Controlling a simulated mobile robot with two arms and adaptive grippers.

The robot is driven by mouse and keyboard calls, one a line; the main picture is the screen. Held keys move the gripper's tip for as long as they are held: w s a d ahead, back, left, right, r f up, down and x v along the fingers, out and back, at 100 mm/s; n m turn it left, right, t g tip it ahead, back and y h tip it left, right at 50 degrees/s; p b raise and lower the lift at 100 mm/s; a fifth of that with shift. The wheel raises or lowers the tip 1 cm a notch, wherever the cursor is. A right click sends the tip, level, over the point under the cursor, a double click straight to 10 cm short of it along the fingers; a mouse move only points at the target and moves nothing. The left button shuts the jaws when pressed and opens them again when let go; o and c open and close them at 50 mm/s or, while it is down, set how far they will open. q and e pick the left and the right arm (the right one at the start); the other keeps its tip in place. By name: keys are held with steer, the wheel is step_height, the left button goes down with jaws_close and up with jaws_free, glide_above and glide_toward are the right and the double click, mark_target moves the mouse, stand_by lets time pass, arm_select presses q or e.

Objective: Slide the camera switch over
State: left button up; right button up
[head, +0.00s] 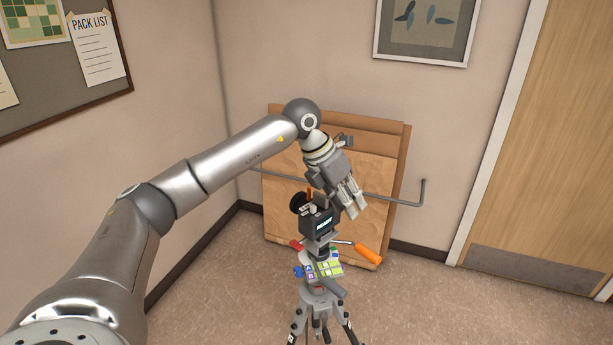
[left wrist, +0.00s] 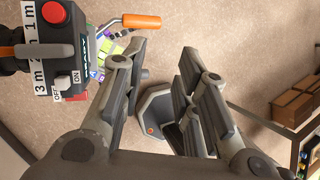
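A small black camera (head: 318,222) with a lit screen stands on a grey tripod (head: 318,298). In the left wrist view the camera (left wrist: 30,22) is at the upper left, with a red button and a strip marked 3m, 2m, 1m. The camera switch (left wrist: 65,84) sits on its side between OFF and ON labels; I cannot tell which way it is set. My left gripper (head: 356,209) is just right of the camera in the head view. In the left wrist view my left gripper (left wrist: 163,60) is open and empty, apart from the switch. My right gripper is not in view.
An orange-handled tool (head: 368,253) and colourful pieces (head: 325,268) sit on the tripod below the camera. A large brown folder (head: 285,215) with a metal bar leans on the wall behind. A wooden door (head: 545,150) is at right. Floor at right is clear.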

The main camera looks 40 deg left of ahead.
mark_target(313, 206)
arm_select(q)
steer(key=s+a+r+n+y, duration=0.1)
steer(key=s+a+r+y, duration=0.15)
steer(key=a, duration=0.75)
steer(key=shift+g+y, duration=0.4)
steer(key=shift+y, duration=0.05)
steer(key=b+x, duration=0.1)
steer(key=x, duration=0.1)
steer(key=b+x, duration=0.3)
steer(key=x, duration=0.1)
steer(key=shift+w+f+b, duration=0.3)
steer(key=shift+w+b, duration=0.05)
steer(key=shift+w, duration=0.1)
steer(key=shift+w+d+f, duration=0.1)
steer(key=shift+f, duration=0.1)
steer(key=shift+r, duration=0.15)
steer(key=shift+w+f, duration=0.1)
steer(key=shift+f, duration=0.25)
